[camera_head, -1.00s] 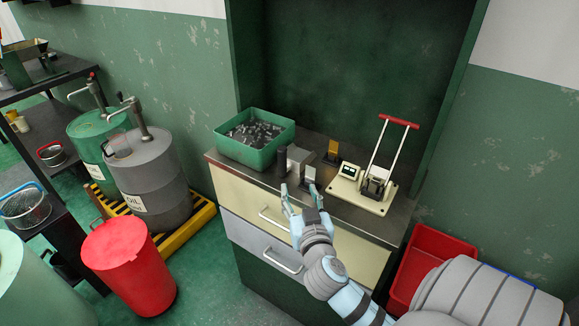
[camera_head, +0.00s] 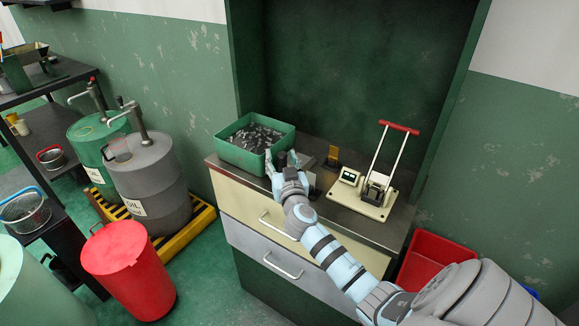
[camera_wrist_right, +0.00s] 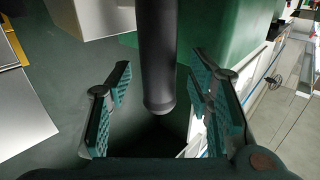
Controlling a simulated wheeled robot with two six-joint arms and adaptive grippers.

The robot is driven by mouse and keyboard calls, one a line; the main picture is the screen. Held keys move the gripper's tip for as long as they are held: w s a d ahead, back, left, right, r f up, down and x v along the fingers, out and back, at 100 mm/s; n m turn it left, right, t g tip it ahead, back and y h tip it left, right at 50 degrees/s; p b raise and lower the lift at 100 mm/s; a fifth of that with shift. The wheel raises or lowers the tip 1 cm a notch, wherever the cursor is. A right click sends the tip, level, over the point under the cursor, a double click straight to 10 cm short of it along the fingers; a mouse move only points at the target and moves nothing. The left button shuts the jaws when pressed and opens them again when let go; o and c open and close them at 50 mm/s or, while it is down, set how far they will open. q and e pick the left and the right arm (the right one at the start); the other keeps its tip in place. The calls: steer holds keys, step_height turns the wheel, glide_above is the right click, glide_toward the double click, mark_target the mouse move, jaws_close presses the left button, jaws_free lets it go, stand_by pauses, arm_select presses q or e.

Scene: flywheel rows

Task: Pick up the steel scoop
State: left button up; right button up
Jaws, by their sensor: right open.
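The steel scoop's dark round handle (camera_wrist_right: 157,50) stands between the two fingers of my right gripper (camera_wrist_right: 161,80) in the right wrist view, with gaps visible on both sides. A grey metal part (camera_wrist_right: 95,14), which looks like the scoop's body, shows at the top left there. In the head view my right gripper (camera_head: 281,160) is open at the counter's front, just right of the green bin. It hides most of the scoop; a bit of grey metal (camera_head: 306,161) shows beside it. My left gripper is not in view.
The green bin (camera_head: 226,154) of small metal parts stands close on the left; its wall (camera_wrist_right: 212,35) also shows in the wrist view. A small yellow-topped block (camera_head: 333,154) and a red-handled press (camera_head: 375,188) stand to the right on the counter (camera_head: 395,229).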

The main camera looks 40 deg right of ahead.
steer(key=shift+s, duration=0.1)
jaws_close()
steer(key=shift+r, duration=0.1)
step_height(320, 180, up, 9)
steer(key=p, duration=0.3)
steer(key=shift+f+p, duration=0.2)
steer(key=shift+p, duration=0.15)
step_height(320, 180, up, 11)
steer(key=p, duration=0.2)
steer(key=shift+r, duration=0.2)
steer(key=c, duration=0.7)
jaws_free()
steer(key=shift+c, duration=0.2)
jaws_close()
